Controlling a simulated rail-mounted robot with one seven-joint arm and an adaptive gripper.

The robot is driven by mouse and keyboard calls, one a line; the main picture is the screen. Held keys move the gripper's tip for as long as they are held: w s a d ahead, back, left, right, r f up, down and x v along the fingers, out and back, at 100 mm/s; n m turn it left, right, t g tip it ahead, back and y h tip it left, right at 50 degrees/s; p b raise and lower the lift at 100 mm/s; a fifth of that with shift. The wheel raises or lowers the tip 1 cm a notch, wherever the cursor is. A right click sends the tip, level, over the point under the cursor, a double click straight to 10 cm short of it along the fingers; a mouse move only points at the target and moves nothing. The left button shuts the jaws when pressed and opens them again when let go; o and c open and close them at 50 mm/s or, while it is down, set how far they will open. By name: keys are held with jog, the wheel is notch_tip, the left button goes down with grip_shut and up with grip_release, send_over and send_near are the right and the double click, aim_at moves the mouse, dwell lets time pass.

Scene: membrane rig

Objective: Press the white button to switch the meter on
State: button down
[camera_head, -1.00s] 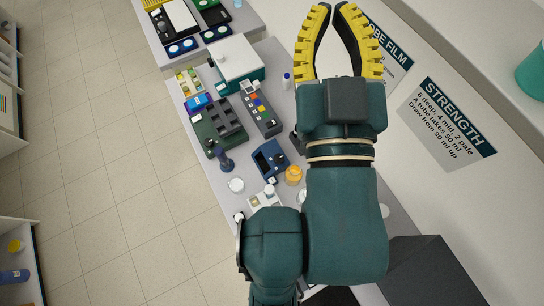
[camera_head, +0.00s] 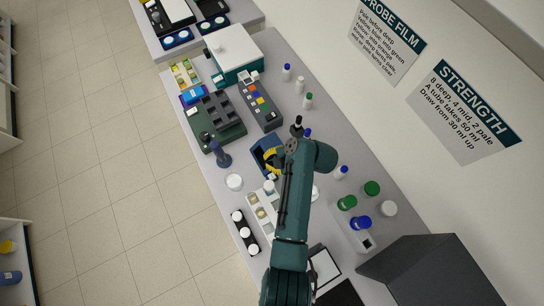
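A blue device with a dark face (camera_head: 258,146), which looks like the meter, stands on the bench near the middle of the picture. My gripper (camera_head: 271,159) is over its right and lower part, its yellow fingers pointing down and partly hidden by my arm. I cannot tell whether the fingers touch the device or how far apart they are. I cannot make out a white button on the device; my gripper and arm hide part of it. Nothing shows held in the gripper.
A grey box with coloured keys (camera_head: 259,104) and a dark green block rack (camera_head: 218,119) stand beyond the device. A dark blue upright piece (camera_head: 221,154) and a white dish (camera_head: 234,182) are at its left. Several capped bottles, one green-capped (camera_head: 372,188), stand right of my arm.

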aim_at(270, 174)
jog(key=shift+s+a+f, duration=0.15)
jog(key=shift+s+f, duration=0.25)
jog(key=shift+f, duration=0.05)
notch_tip(270, 174, down, 9)
jog(key=b, duration=0.7)
jog(key=c, duration=1.8)
grip_release()
jog(key=shift+r, duration=0.1)
jog(key=shift+b, duration=0.3)
grip_shut()
jog(key=shift+f+b, duration=0.4)
jog(key=shift+f, duration=0.05)
